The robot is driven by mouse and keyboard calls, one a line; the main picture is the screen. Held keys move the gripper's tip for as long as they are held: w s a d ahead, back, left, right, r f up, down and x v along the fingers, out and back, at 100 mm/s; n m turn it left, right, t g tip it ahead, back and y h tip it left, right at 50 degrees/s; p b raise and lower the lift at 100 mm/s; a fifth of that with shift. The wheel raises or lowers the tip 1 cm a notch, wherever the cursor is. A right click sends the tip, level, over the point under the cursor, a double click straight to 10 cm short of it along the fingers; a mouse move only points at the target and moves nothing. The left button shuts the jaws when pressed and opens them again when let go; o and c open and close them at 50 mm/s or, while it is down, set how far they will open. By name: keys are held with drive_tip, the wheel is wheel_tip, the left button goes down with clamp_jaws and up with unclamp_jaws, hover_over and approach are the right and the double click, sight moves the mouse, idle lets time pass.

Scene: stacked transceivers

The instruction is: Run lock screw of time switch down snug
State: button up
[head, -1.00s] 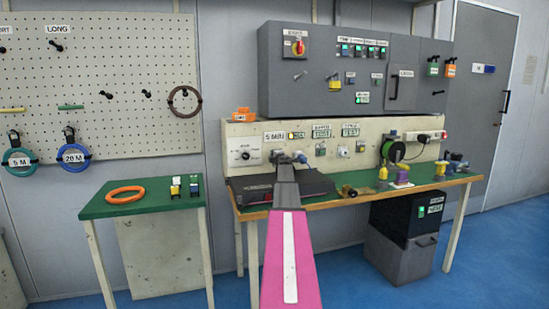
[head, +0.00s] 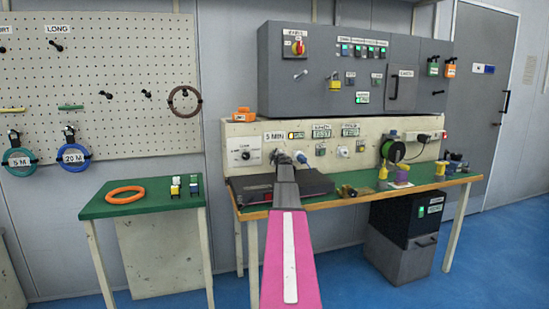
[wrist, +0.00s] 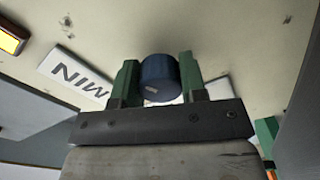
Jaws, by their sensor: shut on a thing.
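A dark blue cylindrical knob (wrist: 158,72), which I take to be the lock screw, stands at the cream panel in the wrist view. My gripper (wrist: 159,82) has its two green fingers shut on it, one on each side. In the head view my gripper (head: 287,158) reaches the cream bench panel just below the 5 MIN label (head: 274,136), and hides the knob. The time switch dial (head: 245,154) is on the panel left of my gripper. The seating of the screw cannot be seen.
A black flat box (head: 312,183) lies on the green bench (head: 365,200) under my gripper. A white and blue plug-like part (head: 301,157) is close to the right. A side table (head: 150,208) holds an orange ring (head: 126,195).

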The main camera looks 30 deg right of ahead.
drive_tip(key=shift+s+f, duration=0.15)
drive_tip(key=shift+s, duration=0.1)
drive_tip(key=o, duration=0.9)
drive_tip(key=shift+w, duration=0.1)
drive_tip(key=v, duration=1.1)
drive_tip(key=shift+o, duration=0.2)
